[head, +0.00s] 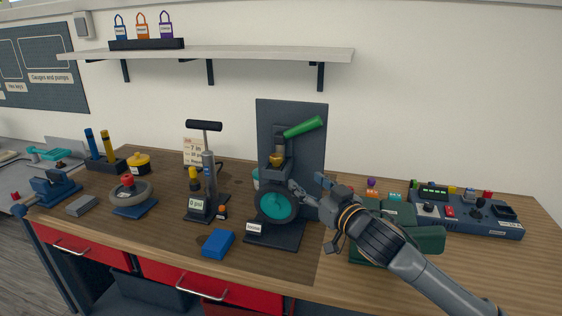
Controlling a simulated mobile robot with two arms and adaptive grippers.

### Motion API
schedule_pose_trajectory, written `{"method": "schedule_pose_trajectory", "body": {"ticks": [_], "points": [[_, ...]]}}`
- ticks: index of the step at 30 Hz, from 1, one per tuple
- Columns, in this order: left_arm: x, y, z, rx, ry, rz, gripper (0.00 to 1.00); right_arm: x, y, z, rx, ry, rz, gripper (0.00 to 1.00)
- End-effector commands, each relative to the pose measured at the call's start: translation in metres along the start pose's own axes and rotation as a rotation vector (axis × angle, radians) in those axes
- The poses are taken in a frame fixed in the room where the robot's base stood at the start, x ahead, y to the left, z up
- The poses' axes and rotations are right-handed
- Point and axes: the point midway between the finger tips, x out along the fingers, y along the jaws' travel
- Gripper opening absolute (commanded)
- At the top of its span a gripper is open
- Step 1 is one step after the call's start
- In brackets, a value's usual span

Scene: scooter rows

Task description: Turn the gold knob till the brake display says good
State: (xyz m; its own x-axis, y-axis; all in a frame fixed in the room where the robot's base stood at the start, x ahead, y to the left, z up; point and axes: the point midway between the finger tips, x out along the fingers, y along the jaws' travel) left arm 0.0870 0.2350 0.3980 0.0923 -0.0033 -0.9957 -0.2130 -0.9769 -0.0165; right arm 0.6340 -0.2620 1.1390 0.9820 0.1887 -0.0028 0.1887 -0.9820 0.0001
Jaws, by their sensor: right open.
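The brake stand (313,140) is a dark upright panel on a base, in the middle of the bench in the head view. The gold knob (276,160) sits on it below the green lever (303,127) and above a dark wheel with a teal centre (277,204). A small pale display (254,227) is on its base; its text is too small to read. My right gripper (307,186) is open, to the right of and a little below the knob, close to the wheel. It appears empty, and I cannot tell if it touches the stand. My left gripper is out of view.
A blue block (217,243) lies front left of the stand. A pump with a gauge (210,172) stands to the left. A green case (424,238) is partly behind my right arm. A control box (468,215) is at the right. A shelf (230,54) hangs above.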

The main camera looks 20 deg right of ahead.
Motion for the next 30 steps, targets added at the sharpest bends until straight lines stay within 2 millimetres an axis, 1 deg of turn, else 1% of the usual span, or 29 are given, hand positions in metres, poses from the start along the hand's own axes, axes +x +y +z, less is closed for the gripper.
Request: {"method": "schedule_pose_trajectory", "body": {"ticks": [1,5,15,21,25,30], "points": [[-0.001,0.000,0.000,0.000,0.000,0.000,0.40,0.003,0.001,-0.003,0.001,0.006,-0.001,0.58],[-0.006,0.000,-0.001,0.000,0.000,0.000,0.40,0.017,0.001,-0.005,0.004,0.006,-0.001,0.58],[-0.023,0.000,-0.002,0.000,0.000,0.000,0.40,0.082,0.001,-0.006,0.002,0.004,0.001,0.58],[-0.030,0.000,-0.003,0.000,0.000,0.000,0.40,0.114,0.000,-0.005,0.000,0.004,0.000,0.58],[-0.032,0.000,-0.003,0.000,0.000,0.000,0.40,0.128,0.000,-0.003,0.001,0.003,0.000,0.58],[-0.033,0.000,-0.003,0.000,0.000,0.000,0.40,0.136,0.000,-0.003,0.000,0.004,-0.001,0.58]]}}
